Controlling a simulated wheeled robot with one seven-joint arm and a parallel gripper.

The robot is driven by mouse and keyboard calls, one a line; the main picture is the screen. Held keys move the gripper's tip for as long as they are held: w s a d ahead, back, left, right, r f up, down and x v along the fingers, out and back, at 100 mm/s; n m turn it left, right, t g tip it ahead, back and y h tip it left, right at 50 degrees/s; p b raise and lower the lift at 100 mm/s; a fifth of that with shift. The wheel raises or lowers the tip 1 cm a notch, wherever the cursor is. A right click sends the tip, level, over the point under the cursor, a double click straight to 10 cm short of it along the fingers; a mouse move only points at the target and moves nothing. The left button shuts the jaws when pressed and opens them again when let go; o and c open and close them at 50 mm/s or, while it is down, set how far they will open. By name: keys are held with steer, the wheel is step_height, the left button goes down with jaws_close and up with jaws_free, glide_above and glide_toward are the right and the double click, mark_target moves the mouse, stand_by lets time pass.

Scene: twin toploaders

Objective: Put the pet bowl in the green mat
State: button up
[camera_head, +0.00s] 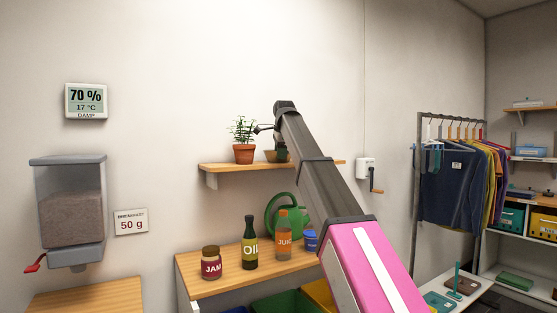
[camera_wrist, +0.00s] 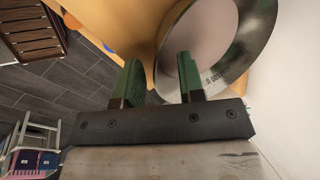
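In the wrist view a round metal bowl (camera_wrist: 258,40) with a pale pinkish-grey inside and dark lettering on its side is at the upper right, by a wooden surface. I take it for the pet bowl. My gripper (camera_wrist: 160,80) has two green fingertips spread apart. The bowl's near-left edge lies between and behind them, and the right fingertip overlaps the bowl in the picture. Contact cannot be told. In the head view my arm reaches up in front of the wall shelf; the bowl does not show there. I cannot make out the green mat with certainty in either view.
In the head view a table (camera_head: 225,262) holds a jam jar (camera_head: 211,262), an oil bottle (camera_head: 250,243), a juice bottle (camera_head: 283,238) and a green watering can (camera_head: 275,210). A wall shelf (camera_head: 220,169) bears plants. A dispenser (camera_head: 68,205) hangs at the left.

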jaws_close()
